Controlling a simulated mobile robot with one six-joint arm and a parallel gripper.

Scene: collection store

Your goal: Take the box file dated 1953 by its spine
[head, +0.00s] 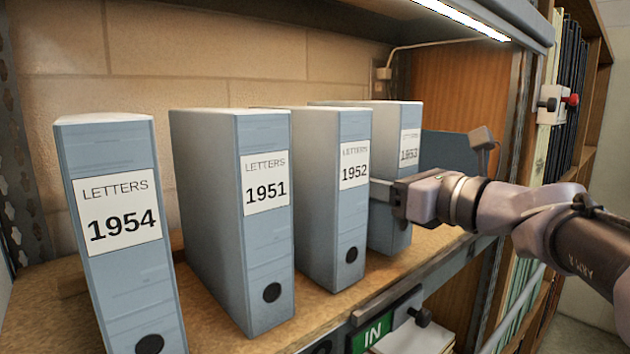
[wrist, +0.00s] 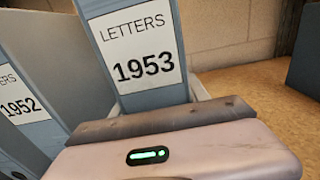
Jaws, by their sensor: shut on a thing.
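The box file dated 1953 (head: 409,165) stands upright at the right end of the row on the shelf, a blue-grey spine with a white label. In the wrist view its label (wrist: 138,60) reads LETTERS 1953, straight ahead. My gripper (head: 384,190) comes in from the right and is shut on the spine of this file, below its label. One finger shows at the left side of the spine in the head view. The wrist view hides the spine's lower part behind my gripper's body. The file's base still appears to be at shelf level.
Box files 1952 (head: 352,205), 1951 (head: 266,230) and 1954 (head: 125,240) stand to the left, 1952 close beside 1953. A dark blue object (head: 447,150) is behind at right. A metal upright (head: 514,120) bounds the shelf's right end. A green IN sign (head: 372,333) hangs below the front edge.

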